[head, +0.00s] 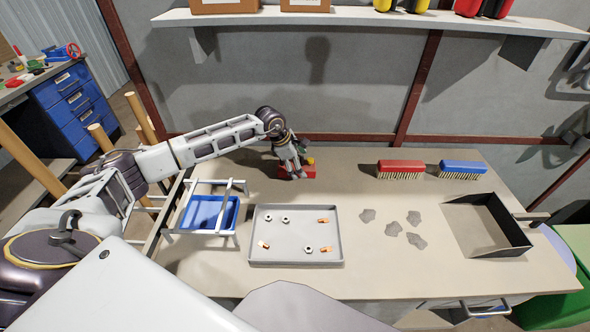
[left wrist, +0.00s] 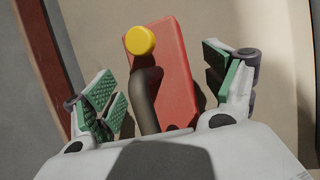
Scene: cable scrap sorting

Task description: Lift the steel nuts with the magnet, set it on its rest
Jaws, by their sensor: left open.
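The magnet appears to be the red block (head: 311,171) at the back of the bench; in the left wrist view the red block (left wrist: 172,80) has a dark curved handle (left wrist: 146,95) with a yellow knob (left wrist: 140,40). My left gripper (head: 298,174) is right at it, pointing down. In the left wrist view my left gripper (left wrist: 165,85) is open, with green-padded fingers on both sides of the handle, apart from it. Steel nuts (head: 285,220) lie with copper-coloured pieces (head: 323,221) in a grey tray (head: 296,264). My right gripper is out of view.
Left of the tray a pale rail frame (head: 207,183) stands over a blue bin (head: 233,213). Right are grey flakes (head: 391,228), a red brush (head: 400,167), a blue brush (head: 463,167) and a dark-edged pan (head: 507,252).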

